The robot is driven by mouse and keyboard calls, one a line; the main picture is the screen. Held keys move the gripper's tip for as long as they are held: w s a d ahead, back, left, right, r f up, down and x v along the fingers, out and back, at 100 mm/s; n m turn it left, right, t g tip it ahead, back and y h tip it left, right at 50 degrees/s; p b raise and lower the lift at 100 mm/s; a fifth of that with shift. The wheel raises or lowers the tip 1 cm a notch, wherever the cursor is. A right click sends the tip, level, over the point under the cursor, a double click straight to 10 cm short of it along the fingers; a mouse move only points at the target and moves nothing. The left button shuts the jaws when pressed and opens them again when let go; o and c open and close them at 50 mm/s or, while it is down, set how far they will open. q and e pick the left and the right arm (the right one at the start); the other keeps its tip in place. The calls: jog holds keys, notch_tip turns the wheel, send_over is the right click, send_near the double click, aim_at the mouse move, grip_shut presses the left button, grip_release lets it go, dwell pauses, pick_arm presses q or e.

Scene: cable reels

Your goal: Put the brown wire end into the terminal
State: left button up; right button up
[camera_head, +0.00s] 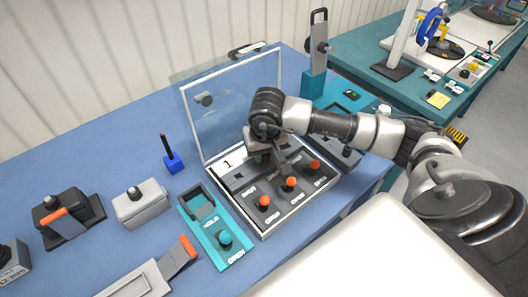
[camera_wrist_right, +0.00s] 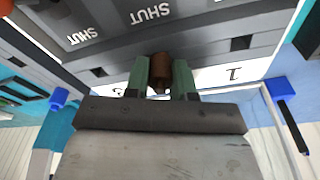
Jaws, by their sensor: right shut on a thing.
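My right gripper (camera_head: 262,157) is over the back part of an open terminal box (camera_head: 239,217) with several orange-topped knobs. In the right wrist view, the green fingers of my right gripper (camera_wrist_right: 160,84) are shut on the brown wire end (camera_wrist_right: 160,66), a short brown cylinder. The wire end points towards the grey terminal face and is close to it; I cannot tell whether it touches or has entered a hole. A small dark opening (camera_wrist_right: 98,72) shows in that face to the left of the fingers. In the head view the gripper hides the wire end. My left gripper is not in view.
The box's clear lid (camera_head: 236,98) stands open behind the gripper. A teal panel (camera_head: 216,236) with a knob lies left of the box. A blue block with a dark pin (camera_head: 172,162), a grey knob box (camera_head: 140,204) and an orange-handled black clamp (camera_head: 66,220) stand further left.

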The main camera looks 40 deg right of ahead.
aim_at(266, 165)
jog(key=o, duration=1)
jog(key=r, duration=0.3)
jog(key=s+r+b, duration=0.1)
jog(key=r, duration=0.3)
jog(key=r+b, duration=0.1)
jog(key=r, duration=0.2)
jog(key=shift+s+a+r, duration=0.25)
jog(key=shift+r, duration=0.1)
